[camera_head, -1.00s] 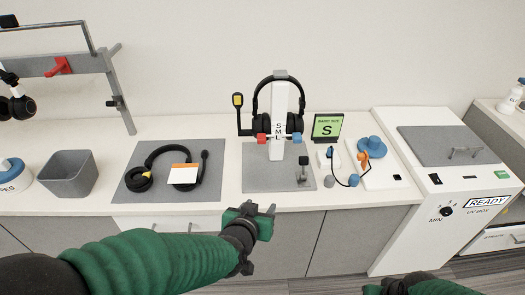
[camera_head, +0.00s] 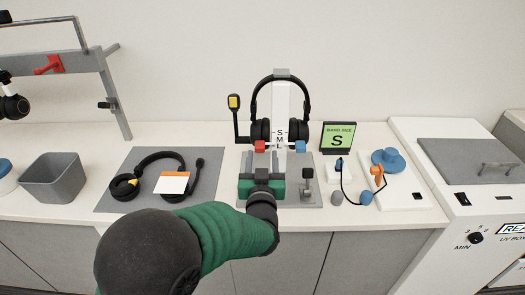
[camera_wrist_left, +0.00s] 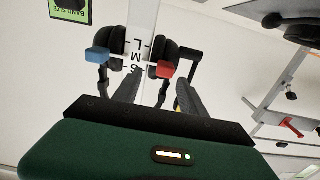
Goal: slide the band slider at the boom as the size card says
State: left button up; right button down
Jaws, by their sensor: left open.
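The headset (camera_head: 281,90) hangs on a white post (camera_head: 282,105) marked S, M and L. The boom (camera_head: 235,122) has a yellow-faced tip, left of the headset. The size card (camera_head: 338,138) reads "BAND SIZE S". My left gripper (camera_head: 262,174) is open and empty, in front of and below the red block. In the left wrist view its fingers (camera_wrist_left: 157,90) point toward the red block (camera_wrist_left: 165,69), apart from it. My right gripper is out of view.
A second headset (camera_head: 160,172) with a blank card lies on a grey mat at left, beside a grey bin (camera_head: 54,178). A small black clamp (camera_head: 307,178) stands on the stand's base.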

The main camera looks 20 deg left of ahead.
aim_at(260, 150)
pick_arm(q)
jog(key=w, duration=0.1)
jog(key=w+a, duration=0.2)
jog(key=w, duration=0.1)
jog(key=shift+a+f, duration=0.15)
jog(key=shift+a, duration=0.1)
jog(key=shift+d, duration=0.4)
jog(key=c, duration=0.4)
jog(key=shift+a, duration=0.15)
grip_shut()
